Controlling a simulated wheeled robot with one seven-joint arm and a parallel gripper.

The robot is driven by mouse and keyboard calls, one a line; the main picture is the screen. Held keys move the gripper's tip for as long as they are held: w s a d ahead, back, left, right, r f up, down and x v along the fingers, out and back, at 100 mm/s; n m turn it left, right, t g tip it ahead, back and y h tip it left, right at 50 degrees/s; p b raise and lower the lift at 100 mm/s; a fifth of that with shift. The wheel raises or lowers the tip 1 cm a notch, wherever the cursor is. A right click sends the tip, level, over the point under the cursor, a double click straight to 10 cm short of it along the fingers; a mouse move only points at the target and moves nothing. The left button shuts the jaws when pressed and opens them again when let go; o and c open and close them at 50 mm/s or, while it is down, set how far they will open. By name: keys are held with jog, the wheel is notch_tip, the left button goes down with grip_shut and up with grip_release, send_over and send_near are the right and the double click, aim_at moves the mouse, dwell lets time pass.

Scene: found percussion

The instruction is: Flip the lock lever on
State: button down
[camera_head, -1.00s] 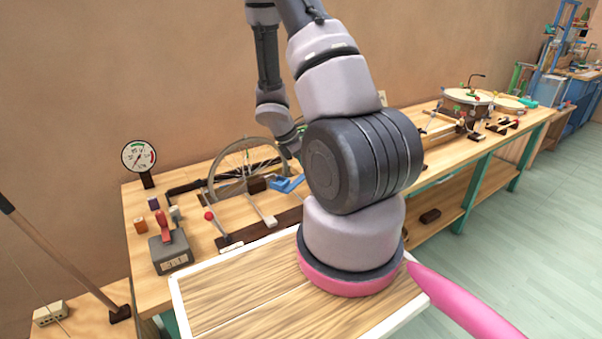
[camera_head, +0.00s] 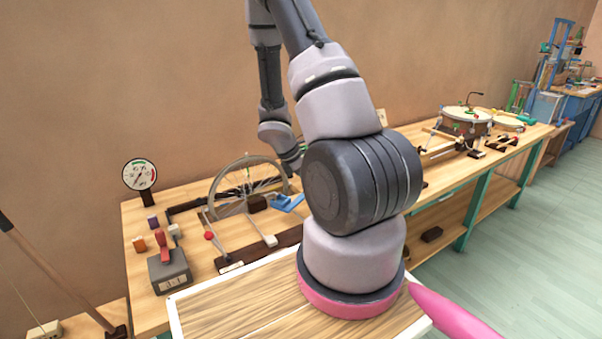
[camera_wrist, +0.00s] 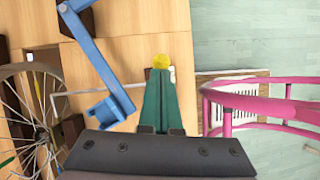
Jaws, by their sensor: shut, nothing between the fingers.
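On the bench a grey box (camera_head: 169,270) carries an upright red lever (camera_head: 165,246). A thin lever with a red ball (camera_head: 208,236) stands beside the spoked wheel (camera_head: 216,193); I cannot tell which one is the lock lever. A blue bracket (camera_head: 287,202) lies right of the wheel and shows large in the wrist view (camera_wrist: 97,60). My gripper (camera_wrist: 160,72) has its green fingers together in the wrist view, right of the blue bracket and apart from it in the picture. A yellow ball shows at the fingertips; its attachment is unclear. My arm hides the gripper in the head view.
A round gauge (camera_head: 139,175) stands at the bench's back left, with small coloured blocks (camera_head: 139,244) in front. A drum (camera_head: 466,118) is farther right. In the wrist view, pink rails (camera_wrist: 270,103) lie to the right and pale floor (camera_wrist: 245,35) at the upper right.

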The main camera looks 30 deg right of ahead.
jog(key=v, duration=1.2)
jog(key=shift+r, duration=0.25)
jog(key=shift+w+r, duration=0.1)
jog(key=shift+w, duration=0.05)
